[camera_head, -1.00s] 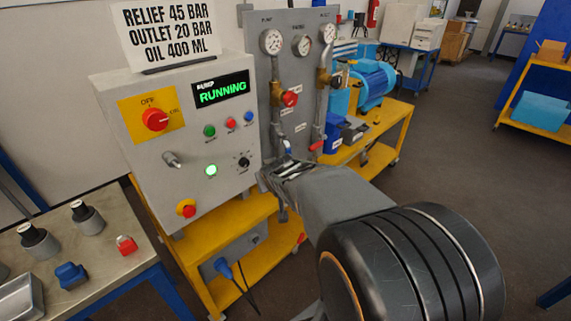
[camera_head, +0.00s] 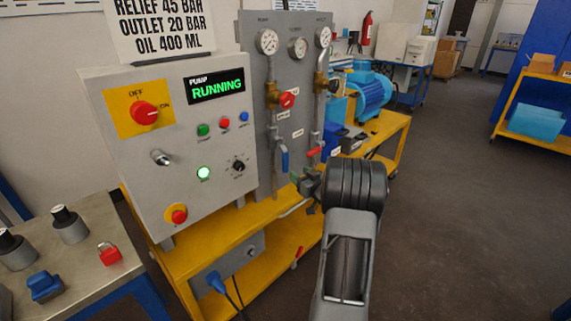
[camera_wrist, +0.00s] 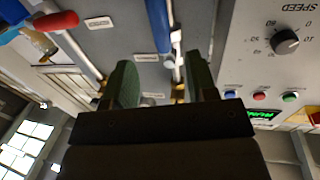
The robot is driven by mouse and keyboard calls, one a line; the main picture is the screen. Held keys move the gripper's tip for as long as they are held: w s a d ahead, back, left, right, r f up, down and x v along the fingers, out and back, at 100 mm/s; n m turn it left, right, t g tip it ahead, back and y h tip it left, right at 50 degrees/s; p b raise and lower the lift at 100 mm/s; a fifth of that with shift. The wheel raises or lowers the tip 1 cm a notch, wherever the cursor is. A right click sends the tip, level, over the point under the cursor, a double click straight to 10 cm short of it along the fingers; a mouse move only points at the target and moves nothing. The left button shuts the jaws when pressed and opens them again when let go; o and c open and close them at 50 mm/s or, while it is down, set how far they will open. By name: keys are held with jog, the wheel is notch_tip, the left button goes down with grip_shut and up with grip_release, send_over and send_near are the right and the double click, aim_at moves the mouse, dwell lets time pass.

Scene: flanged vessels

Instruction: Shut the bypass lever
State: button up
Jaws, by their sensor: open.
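A blue lever (camera_head: 285,160) hangs down along the left pipe on the grey valve panel (camera_head: 262,120). A red lever (camera_head: 315,151) sticks out sideways at the right pipe. The labels are too small to tell which one is the bypass lever. My gripper (camera_head: 302,181) is in front of the panel's lower part, just below and right of the blue lever. In the upside-down wrist view, my gripper (camera_wrist: 164,78) is open and empty, with the blue lever (camera_wrist: 158,28) beyond and between its fingers. The red lever (camera_wrist: 55,21) is at upper left there.
The control box (camera_head: 175,150) with knobs, buttons and a RUNNING display stands close to the left of the panel. A red round valve knob (camera_head: 287,100) and gauges are above. A yellow cart (camera_head: 215,245) is below. A blue motor (camera_head: 370,92) is behind right. Open floor lies right.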

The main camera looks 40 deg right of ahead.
aim_at(287, 164)
jog(key=w, duration=1)
jog(key=shift+d, duration=0.1)
jog(key=shift+c, duration=0.4)
grip_shut()
